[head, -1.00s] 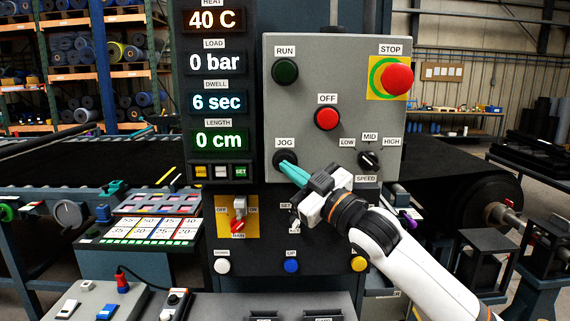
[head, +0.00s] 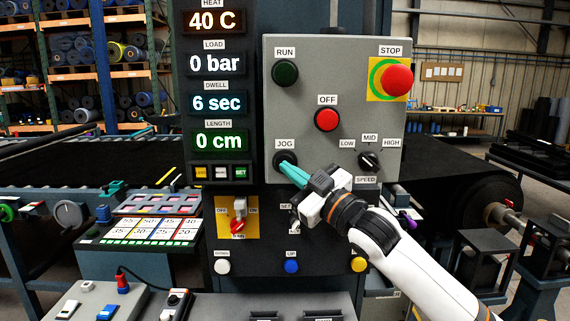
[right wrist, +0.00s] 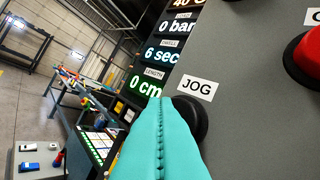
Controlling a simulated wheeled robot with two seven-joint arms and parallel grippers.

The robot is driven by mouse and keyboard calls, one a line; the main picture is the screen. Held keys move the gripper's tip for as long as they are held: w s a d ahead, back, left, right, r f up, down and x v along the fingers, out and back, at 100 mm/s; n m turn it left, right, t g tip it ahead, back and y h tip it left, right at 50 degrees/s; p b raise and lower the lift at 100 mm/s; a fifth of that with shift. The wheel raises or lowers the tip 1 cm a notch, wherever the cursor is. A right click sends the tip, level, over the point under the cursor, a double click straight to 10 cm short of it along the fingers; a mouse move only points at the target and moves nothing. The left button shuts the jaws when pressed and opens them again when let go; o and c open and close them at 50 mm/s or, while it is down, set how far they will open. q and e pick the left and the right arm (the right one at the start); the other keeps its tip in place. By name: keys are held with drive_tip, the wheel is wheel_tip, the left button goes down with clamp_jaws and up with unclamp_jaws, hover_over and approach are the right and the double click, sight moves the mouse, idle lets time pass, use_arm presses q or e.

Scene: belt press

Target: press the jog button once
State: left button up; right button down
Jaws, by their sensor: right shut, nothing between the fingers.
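The black round jog button (head: 280,157) sits under the JOG label on the grey control panel (head: 330,75). My right gripper (head: 284,165) is shut and empty, its teal fingertips over the lower part of the button. In the right wrist view the shut teal fingers (right wrist: 162,125) cover much of the jog button (right wrist: 190,116), whose right edge shows beside them. Whether the tips touch or push the button cannot be told. The length display (head: 219,141) reads 0 cm. My left gripper is not in view.
The red off button (head: 328,118), green run button (head: 285,72), red stop button (head: 397,79) and speed knob (head: 369,161) share the panel. Free space lies in front of the panel.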

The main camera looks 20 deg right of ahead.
drive_tip(key=shift+w, duration=0.25)
drive_tip(key=shift+w+d+p, duration=0.25)
drive_tip(key=shift+w+p, duration=0.25)
idle(0.8)
drive_tip(key=shift+s+a, duration=0.1)
drive_tip(key=shift+s, duration=0.05)
drive_tip(key=shift+s+a, duration=0.15)
drive_tip(key=shift+s, duration=0.55)
drive_tip(key=shift+s+a+b, duration=0.15)
drive_tip(key=shift+s+a, duration=0.1)
drive_tip(key=shift+s, duration=0.55)
drive_tip(key=shift+s+a+b, duration=0.15)
drive_tip(key=shift+s+a, duration=0.1)
drive_tip(key=shift+s, duration=0.55)
drive_tip(key=shift+s+a+b, duration=0.15)
drive_tip(key=shift+s+a, duration=0.1)
drive_tip(key=shift+s, duration=0.55)
drive_tip(key=shift+w+f, duration=0.1)
drive_tip(key=shift+f, duration=0.05)
